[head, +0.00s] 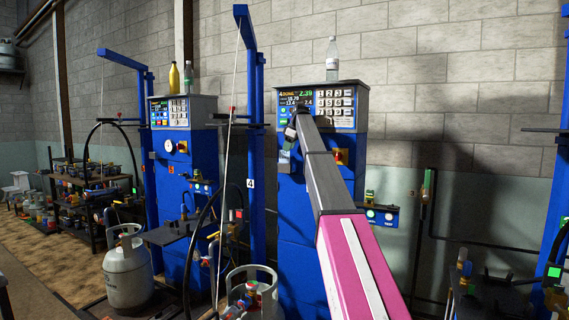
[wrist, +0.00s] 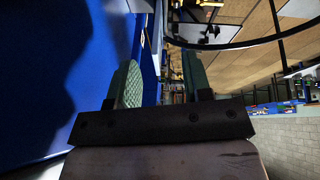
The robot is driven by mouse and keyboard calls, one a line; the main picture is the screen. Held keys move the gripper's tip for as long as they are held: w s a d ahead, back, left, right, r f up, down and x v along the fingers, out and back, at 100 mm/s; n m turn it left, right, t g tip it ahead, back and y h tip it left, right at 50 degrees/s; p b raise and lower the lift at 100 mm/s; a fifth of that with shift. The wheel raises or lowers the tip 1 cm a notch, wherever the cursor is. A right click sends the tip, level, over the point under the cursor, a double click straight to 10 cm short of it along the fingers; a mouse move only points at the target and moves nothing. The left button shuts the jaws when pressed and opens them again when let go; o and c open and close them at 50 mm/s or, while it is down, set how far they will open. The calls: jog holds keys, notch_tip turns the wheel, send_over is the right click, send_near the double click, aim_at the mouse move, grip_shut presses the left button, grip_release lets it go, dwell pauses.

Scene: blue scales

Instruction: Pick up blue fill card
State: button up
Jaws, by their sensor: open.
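I cannot make out a blue fill card for certain in either view; it may be hidden by my arm or lost against the blue cabinet. My gripper (head: 289,138) is at the front of the right blue scale cabinet (head: 308,190), just below its display and keypad. In the wrist view my gripper (wrist: 160,75) has its two greenish fingers apart, with nothing visible held between them. The blue cabinet face (wrist: 95,95) fills the left side there, close beside the left finger. A small pale-edged piece (wrist: 146,32) shows near the cabinet's edge, too unclear to name.
A clear bottle (head: 332,60) stands on top of the right cabinet. A second blue scale (head: 186,165) stands to the left, with a grey gas cylinder (head: 127,270) in front. A dark hose (wrist: 255,42) curves across the wrist view beyond the fingers.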

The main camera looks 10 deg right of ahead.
aim_at(283, 154)
jog(key=shift+w+a+f, duration=0.4)
jog(key=shift+w+f, duration=0.05)
jog(key=shift+f, duration=0.3)
jog(key=shift+w+a+f, duration=0.4)
jog(key=shift+a+f, duration=0.05)
jog(key=shift+f, duration=0.35)
jog(key=shift+w+a+f, duration=0.4)
jog(key=shift+w+f, duration=0.05)
jog(key=shift+f, duration=0.3)
grip_shut()
